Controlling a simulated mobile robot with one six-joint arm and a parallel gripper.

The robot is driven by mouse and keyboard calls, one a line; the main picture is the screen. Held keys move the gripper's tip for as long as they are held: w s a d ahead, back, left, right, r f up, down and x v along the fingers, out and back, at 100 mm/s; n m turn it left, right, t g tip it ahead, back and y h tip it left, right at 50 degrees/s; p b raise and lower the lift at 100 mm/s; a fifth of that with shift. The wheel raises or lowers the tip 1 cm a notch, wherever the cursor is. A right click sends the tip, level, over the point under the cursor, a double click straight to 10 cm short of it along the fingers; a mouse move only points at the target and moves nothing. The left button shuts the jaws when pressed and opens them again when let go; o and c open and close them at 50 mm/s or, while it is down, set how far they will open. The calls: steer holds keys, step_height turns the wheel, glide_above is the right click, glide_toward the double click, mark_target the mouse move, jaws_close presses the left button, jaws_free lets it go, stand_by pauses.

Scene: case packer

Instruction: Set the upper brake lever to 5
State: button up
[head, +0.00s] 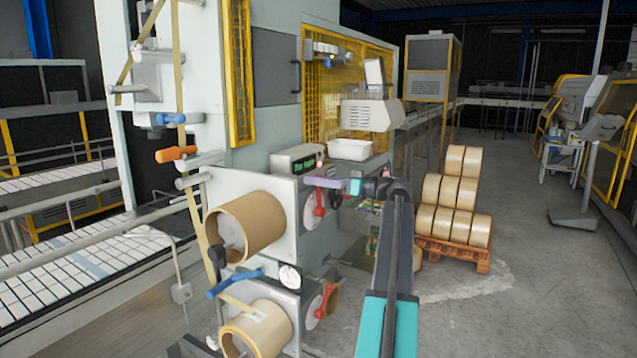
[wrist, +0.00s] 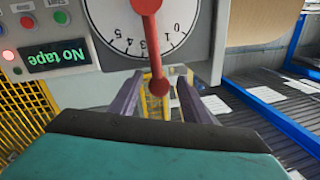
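The upper brake lever (head: 319,203) is red and stands on a white dial (head: 309,213) beside the upper tape roll. In the wrist view the lever (wrist: 153,50) crosses the numbered dial (wrist: 110,22) and ends in a red knob. It lies over the scale between 4 and 1; the exact mark under it is hidden. My gripper (head: 314,182) is close to the upper lever in the head view. In the wrist view my gripper (wrist: 156,88) is open, with purple fingers either side of the knob and gaps visible on both sides.
A lower red lever (head: 327,300) sits below, beside the lower tape roll (head: 257,330). A control box (head: 297,160) is just above; its display reads "No tape" (wrist: 58,55). A white bin (head: 349,149) stands behind. Tape rolls on a pallet (head: 453,255) are to the right, with open floor beyond.

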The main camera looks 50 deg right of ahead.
steer(key=shift+s+d, duration=0.1)
steer(key=shift+s, duration=0.05)
steer(key=shift+s+d+f+b, duration=0.15)
steer(key=shift+s+d+b, duration=0.05)
steer(key=shift+s+b, duration=0.25)
steer(key=b+v, duration=0.4)
steer(key=v, duration=0.8)
steer(key=shift+s, duration=0.35)
